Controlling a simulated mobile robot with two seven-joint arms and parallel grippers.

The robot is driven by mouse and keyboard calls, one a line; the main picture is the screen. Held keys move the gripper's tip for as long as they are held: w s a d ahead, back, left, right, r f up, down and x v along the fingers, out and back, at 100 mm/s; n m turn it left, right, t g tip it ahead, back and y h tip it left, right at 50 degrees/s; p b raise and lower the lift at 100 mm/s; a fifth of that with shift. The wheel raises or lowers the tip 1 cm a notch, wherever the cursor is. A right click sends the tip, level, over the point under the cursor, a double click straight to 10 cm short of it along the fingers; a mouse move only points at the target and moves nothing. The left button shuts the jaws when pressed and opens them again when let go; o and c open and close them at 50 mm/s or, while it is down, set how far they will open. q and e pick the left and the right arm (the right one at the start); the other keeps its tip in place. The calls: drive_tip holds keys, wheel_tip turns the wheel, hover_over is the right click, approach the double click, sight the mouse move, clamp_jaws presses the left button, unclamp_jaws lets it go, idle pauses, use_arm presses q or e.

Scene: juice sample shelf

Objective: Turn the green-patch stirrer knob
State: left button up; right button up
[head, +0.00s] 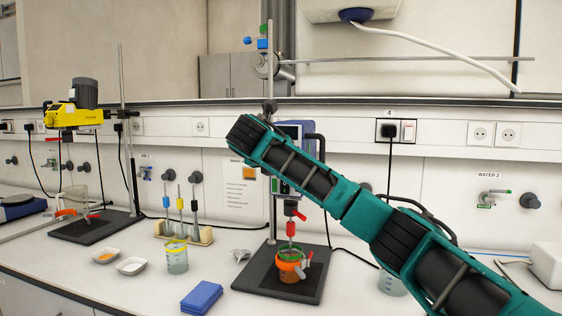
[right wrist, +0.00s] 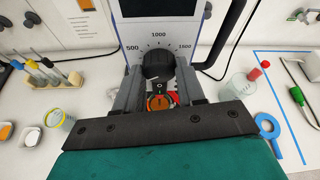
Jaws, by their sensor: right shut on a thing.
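The stirrer (head: 291,131) is a grey-blue unit on a stand at the middle of the bench, partly hidden by my right arm in the head view. Its black knob (right wrist: 158,64) shows in the right wrist view below a dark screen, with a dial marked 500, 1000 and 1500. My right gripper (right wrist: 159,88) has one finger on each side of the knob and is shut on it. The fingers are hidden in the head view. My left gripper is not in view.
Below the stirrer, a beaker with orange liquid (head: 289,277) stands on a dark base plate. A blue block (head: 202,297) and a yellow-rimmed beaker (head: 176,260) are to its left. A yellow stirrer (head: 74,117) stands further left. Another beaker (right wrist: 237,87) is on the right.

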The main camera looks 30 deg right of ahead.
idle(0.4)
drive_tip(key=o, duration=1.1)
drive_tip(key=shift+c, duration=0.2)
